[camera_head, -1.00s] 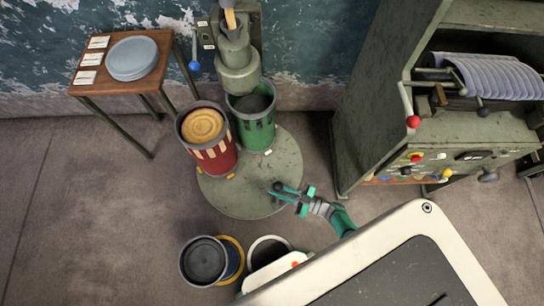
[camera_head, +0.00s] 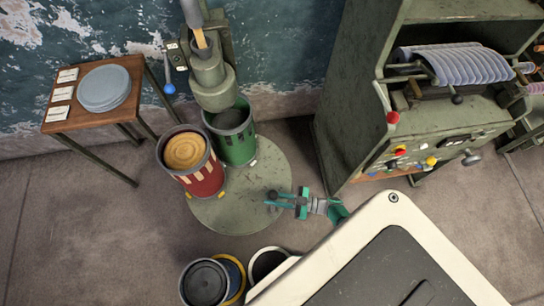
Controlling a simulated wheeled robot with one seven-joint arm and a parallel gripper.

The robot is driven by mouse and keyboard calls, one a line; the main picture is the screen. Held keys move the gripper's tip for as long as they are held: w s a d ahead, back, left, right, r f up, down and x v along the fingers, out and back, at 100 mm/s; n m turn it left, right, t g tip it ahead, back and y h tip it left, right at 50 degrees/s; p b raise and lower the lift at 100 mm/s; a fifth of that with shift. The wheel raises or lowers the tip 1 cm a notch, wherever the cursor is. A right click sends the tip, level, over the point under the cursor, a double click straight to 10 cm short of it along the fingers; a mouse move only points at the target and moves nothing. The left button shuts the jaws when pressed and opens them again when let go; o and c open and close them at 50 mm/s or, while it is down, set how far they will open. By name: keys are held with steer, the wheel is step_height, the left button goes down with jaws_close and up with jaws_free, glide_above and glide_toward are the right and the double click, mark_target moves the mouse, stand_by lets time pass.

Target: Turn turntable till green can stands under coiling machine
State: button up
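The round grey-green turntable (camera_head: 238,212) carries two cans. The green can (camera_head: 237,150) stands at its back, its dark mouth just below the coiling machine (camera_head: 212,82). The machine's head overlaps the mouth's far left edge, so I cannot tell how exactly they line up. The red can (camera_head: 203,181), filled with coiled tan sliver (camera_head: 184,150), stands on the left side of the turntable. My teal gripper (camera_head: 278,199) reaches in from the right over the turntable. Its two fingers are apart beside a dark knob (camera_head: 271,195); whether they clamp it is too small to tell.
A dark-topped can (camera_head: 204,283) and a white-rimmed can (camera_head: 268,262) stand in front of the turntable. A small table (camera_head: 118,108) with grey discs is at left. A green machine cabinet (camera_head: 345,120) stands at right. The floor at left is clear.

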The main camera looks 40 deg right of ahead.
mark_target(273, 196)
steer(key=o, duration=0.4)
steer(key=shift+w+r, duration=0.15)
steer(key=shift+w, duration=0.1)
steer(key=shift+o, duration=0.2)
steer(key=shift+s, duration=0.1)
steer(key=shift+r, duration=1.4)
steer(key=s+a+r, duration=0.6)
steer(key=s+r, duration=0.4)
steer(key=s, duration=0.2)
steer(key=shift+s+a, duration=0.15)
steer(key=shift+a, duration=0.25)
